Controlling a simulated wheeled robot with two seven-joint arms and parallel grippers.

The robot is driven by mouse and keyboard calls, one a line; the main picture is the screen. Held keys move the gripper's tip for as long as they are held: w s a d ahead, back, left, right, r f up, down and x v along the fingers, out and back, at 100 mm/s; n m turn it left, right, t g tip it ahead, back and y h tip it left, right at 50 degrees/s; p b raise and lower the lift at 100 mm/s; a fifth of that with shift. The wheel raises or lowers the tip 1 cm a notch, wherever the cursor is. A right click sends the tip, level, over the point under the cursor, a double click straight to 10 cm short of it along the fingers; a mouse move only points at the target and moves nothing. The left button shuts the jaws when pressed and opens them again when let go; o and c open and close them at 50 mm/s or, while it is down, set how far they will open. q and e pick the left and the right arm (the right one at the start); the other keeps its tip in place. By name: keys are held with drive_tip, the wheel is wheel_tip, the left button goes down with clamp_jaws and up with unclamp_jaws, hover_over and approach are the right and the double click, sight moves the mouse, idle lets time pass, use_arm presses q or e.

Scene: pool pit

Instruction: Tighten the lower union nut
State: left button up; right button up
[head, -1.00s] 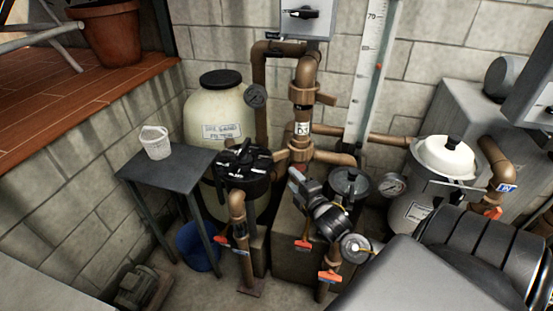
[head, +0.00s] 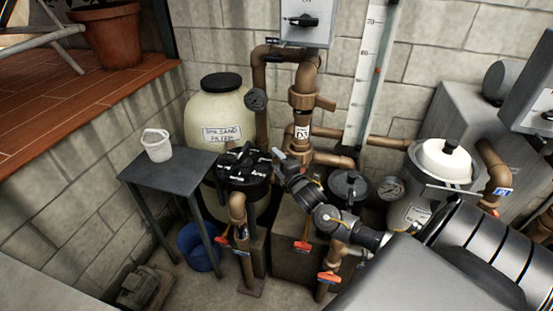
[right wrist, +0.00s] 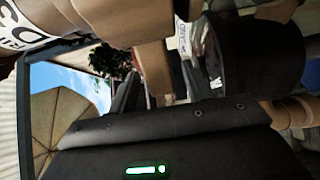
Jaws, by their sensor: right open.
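The brown vertical pipe (head: 303,118) carries an upper union nut (head: 302,97) and, below its white label, the lower union nut (head: 299,153). My right gripper (head: 281,160) is open. It is close to the lower nut, at its left and front, and partly covers the fittings there. I cannot tell whether the fingers touch the nut. In the right wrist view, brown pipework (right wrist: 152,70) is very close, beyond the black gripper body. My left gripper is not in view.

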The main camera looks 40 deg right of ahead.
drive_tip(key=shift+w, duration=0.25)
clamp_jaws()
